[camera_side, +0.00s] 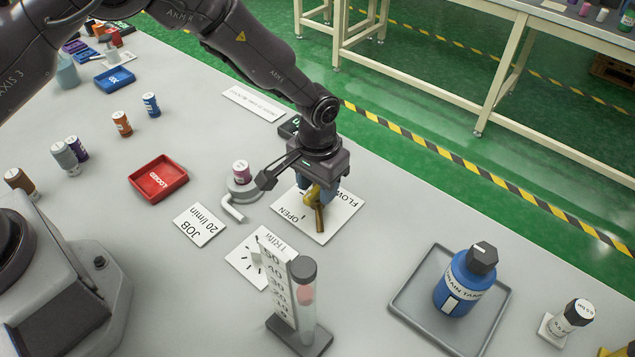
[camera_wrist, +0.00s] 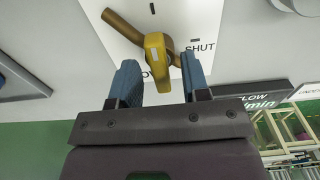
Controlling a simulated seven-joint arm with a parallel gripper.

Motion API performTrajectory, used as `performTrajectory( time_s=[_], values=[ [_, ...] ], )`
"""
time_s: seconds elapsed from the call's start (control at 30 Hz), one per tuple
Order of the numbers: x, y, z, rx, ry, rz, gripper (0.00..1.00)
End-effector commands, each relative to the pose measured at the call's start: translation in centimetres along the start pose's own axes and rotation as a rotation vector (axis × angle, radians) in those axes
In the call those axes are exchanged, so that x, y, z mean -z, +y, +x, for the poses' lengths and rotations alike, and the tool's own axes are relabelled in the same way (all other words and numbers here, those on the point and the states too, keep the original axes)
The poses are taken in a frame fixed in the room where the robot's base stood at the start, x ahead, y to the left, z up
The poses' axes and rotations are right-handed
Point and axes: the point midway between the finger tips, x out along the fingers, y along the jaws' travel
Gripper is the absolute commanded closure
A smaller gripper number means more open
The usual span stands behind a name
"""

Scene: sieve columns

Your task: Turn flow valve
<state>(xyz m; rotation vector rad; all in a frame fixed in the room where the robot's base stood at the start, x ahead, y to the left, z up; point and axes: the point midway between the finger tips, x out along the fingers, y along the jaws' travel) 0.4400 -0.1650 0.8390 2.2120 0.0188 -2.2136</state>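The flow valve has a yellow handle (camera_side: 319,212) over a white plate (camera_side: 330,226) marked FLOW, OPEN and, in the wrist view, SHUT. In the wrist view the yellow handle (camera_wrist: 157,58) crosses a brown pipe (camera_wrist: 124,27) and sits between the two blue fingers of my gripper (camera_wrist: 158,62), with a gap on each side. In the side view my gripper (camera_side: 315,190) points down over the valve and hides part of it. A flow tube (camera_side: 305,300) with a pink float stands beside a numbered scale (camera_side: 277,282). A JOB card (camera_side: 199,225) reads 20 l/min.
A TRIM plate (camera_side: 250,258) with a small knob lies left of the valve plate. A red tray (camera_side: 158,180) lies left, and a blue DRAIN TANK bottle (camera_side: 465,285) stands in a grey tray (camera_side: 408,309).

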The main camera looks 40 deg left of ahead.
Motion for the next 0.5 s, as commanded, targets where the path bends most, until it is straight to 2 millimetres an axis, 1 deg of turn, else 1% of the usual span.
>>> performTrajectory(
  time_s=[0.17,0.27,0.37,0.5],
  values=[
    [0.0,0.0,-0.3,0.000,0.002,0.001,0.57],
    [0.1,0.1,-1.5,-0.001,0.003,0.001,0.57],
    [0.1,0.1,-3.4,-0.002,0.005,0.001,0.57],
    [0.1,0.1,-6.6,-0.002,0.006,0.001,0.57]
  ],
)
